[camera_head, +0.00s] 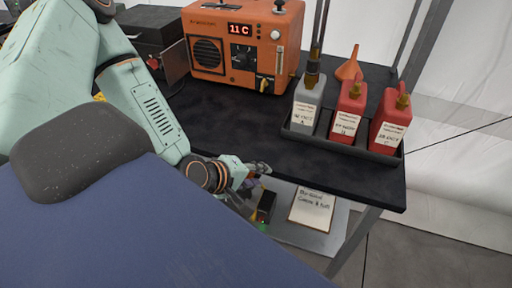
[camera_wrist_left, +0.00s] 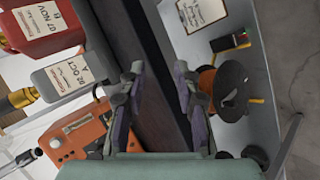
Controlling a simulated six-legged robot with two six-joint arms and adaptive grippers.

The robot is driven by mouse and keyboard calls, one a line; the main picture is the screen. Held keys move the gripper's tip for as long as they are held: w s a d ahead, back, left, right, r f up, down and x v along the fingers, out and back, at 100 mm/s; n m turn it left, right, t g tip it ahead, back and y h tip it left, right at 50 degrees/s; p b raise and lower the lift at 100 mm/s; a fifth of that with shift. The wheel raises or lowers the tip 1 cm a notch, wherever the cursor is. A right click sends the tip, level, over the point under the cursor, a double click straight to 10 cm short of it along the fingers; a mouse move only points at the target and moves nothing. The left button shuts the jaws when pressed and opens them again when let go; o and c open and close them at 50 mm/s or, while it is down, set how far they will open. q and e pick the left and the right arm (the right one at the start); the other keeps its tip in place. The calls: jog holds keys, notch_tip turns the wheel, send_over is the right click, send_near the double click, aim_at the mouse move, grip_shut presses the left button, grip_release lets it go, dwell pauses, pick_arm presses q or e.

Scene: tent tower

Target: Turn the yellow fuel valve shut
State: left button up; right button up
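The yellow fuel valve (camera_head: 264,84) is a small yellow handle low on the right of the front of the orange heater (camera_head: 208,55), which stands at the back of the dark table. The heater also shows at the lower left of the left wrist view (camera_wrist_left: 82,136); I cannot make out the valve there. My left gripper (camera_head: 264,168) is at the table's front edge, well short of the heater and apart from the valve. In the left wrist view its two fingers (camera_wrist_left: 160,75) are spread with nothing between them. My right gripper is not in view.
A black tray (camera_head: 340,147) holds a grey can (camera_head: 306,104) and two red cans (camera_head: 347,113) on the right, with an orange funnel (camera_head: 349,66) behind. A dark box (camera_head: 150,35) stands left of the heater. A clipboard (camera_head: 312,208) lies on the lower shelf. The middle tabletop is clear.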

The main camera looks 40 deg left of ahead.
pick_arm(q)
jog(key=shift+s+d+f, duration=0.15)
jog(key=shift+f, duration=0.1)
jog(key=shift+s+m, duration=0.1)
jog(key=shift+m, duration=0.2)
